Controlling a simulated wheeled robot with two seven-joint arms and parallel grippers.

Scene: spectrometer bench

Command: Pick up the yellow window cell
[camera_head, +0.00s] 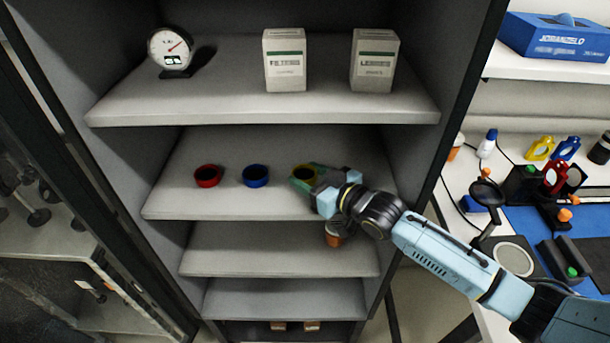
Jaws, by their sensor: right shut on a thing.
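I cannot tell whether the cell touches the shelf. A blue cell (256,176) and a red cell (207,176) stand to its left on the same shelf, apart from the gripper. My left gripper is not in view.
The upper shelf (220,108) holds a dial gauge (171,51) and two white boxes, one marked filters (285,60) and one lenses (375,60). An orange-brown item (333,233) shows below my gripper.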

